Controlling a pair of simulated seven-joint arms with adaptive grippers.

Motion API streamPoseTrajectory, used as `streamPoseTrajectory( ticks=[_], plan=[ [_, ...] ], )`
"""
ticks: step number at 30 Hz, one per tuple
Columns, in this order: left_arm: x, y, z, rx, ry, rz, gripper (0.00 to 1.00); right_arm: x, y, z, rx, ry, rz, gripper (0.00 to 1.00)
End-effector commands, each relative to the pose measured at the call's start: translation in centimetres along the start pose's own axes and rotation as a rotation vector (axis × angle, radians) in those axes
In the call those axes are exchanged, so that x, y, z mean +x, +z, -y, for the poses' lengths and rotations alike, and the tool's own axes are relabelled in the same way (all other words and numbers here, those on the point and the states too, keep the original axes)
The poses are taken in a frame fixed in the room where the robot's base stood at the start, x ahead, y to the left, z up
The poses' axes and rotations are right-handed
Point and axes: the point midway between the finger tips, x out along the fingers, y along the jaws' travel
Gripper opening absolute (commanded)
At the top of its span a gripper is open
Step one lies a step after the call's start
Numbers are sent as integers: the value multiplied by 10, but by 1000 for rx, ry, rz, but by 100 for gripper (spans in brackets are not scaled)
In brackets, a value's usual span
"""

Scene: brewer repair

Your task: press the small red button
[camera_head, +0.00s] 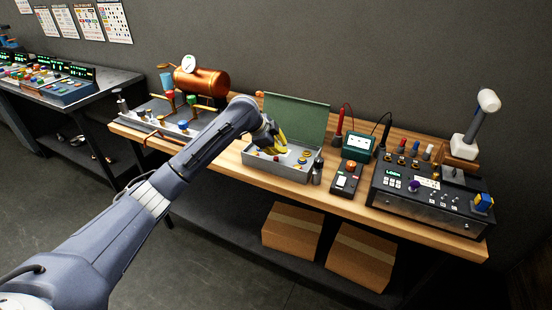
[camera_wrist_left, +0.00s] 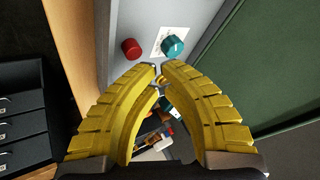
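The small red button (camera_wrist_left: 131,48) is a round red cap on a light grey panel in the left wrist view. A teal knob (camera_wrist_left: 173,46) on a white label stands beside it, to the right. My left gripper (camera_wrist_left: 160,67) has curved yellow fingers with their tips together or nearly so, just below the button and knob in that view and apart from the button. In the head view the left gripper (camera_head: 281,147) is over the open grey box (camera_head: 275,173) with the green lid (camera_head: 299,118). The fingers hide part of the box's inside. My right gripper is not in view.
Small coloured parts lie below the fingers in the wrist view. On the wooden bench (camera_head: 220,164), a copper boiler (camera_head: 206,81) stands left of the box. A small black control box with a red button (camera_head: 351,166) and a larger black console (camera_head: 426,199) stand to the right.

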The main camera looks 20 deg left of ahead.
Motion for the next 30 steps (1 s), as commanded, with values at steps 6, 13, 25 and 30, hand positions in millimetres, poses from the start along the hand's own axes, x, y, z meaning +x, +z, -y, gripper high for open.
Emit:
streamPoseTrajectory(
  ticks=[6,13,25,30],
  plan=[
    [-9,-5,5,1,-2,-1,0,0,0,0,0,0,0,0],
    [-24,-13,13,1,-2,-1,0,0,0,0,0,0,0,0],
    [-40,-21,21,-1,0,0,0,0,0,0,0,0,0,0],
    [-39,-21,21,0,0,0,0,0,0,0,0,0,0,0]
  ],
)
